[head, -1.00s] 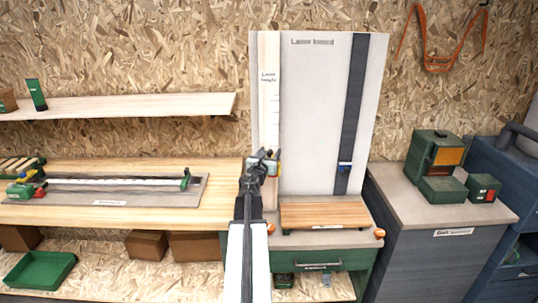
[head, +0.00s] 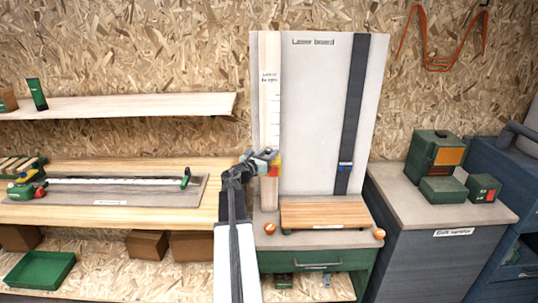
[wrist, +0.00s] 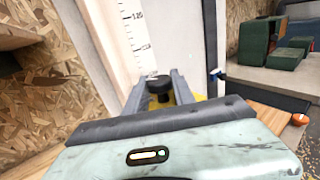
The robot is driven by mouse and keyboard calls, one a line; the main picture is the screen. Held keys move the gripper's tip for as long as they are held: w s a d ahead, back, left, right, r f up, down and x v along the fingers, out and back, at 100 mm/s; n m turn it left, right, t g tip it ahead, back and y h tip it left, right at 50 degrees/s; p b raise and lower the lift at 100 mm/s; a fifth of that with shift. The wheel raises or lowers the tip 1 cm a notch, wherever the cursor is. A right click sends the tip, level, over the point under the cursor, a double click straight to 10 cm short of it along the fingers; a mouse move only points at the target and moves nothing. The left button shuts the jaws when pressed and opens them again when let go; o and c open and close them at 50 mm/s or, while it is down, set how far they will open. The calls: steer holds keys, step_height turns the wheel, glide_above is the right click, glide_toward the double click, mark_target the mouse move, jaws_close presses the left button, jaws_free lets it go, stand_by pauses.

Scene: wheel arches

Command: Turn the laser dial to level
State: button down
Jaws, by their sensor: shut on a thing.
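A black round dial (wrist: 158,84) sits between the two grey fingers of my gripper (wrist: 161,92) in the wrist view. The fingers are shut on it. Behind the dial, yellow parts of the laser unit show low around the fingers. In the head view, my gripper (head: 266,156) is at the lower part of the upright wooden height scale (head: 269,95), with the small yellow and red laser unit (head: 276,168) just right of it. The dial itself is hidden there, and its setting cannot be read.
The grey laser board (head: 315,110) stands behind, with a dark vertical strip (head: 354,110) and blue marker (head: 345,167) on the right. A wooden platform (head: 325,213) lies below. Green boxes (head: 436,158) stand on the right cabinet.

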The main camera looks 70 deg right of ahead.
steer(key=m+g+y, duration=0.1)
steer(key=g, duration=0.1)
steer(key=m+g+y, duration=0.1)
steer(key=m+g, duration=0.2)
steer(key=g, duration=0.1)
steer(key=shift+w+d+m+g+y, duration=0.1)
steer(key=shift+d+m+g+y, duration=0.2)
steer(key=shift+y, duration=0.1)
steer(key=m+g+y, duration=0.3)
steer(key=shift+a+g, duration=0.1)
steer(key=shift+g, duration=0.2)
steer(key=shift+m+g+y, duration=0.3)
steer(key=shift+m+y, duration=0.1)
steer(key=shift+y, duration=0.2)
steer(key=shift+s+a+y, duration=0.1)
steer(key=shift+s+y, duration=0.15)
steer(key=shift+y, duration=0.05)
steer(key=c, duration=1.1)
jaws_free()
steer(key=shift+s, duration=0.15)
steer(key=shift+o, duration=0.2)
steer(key=shift+w, duration=0.2)
steer(key=v, duration=0.7)
steer(key=shift+w+a, duration=0.15)
steer(key=shift+w, duration=0.15)
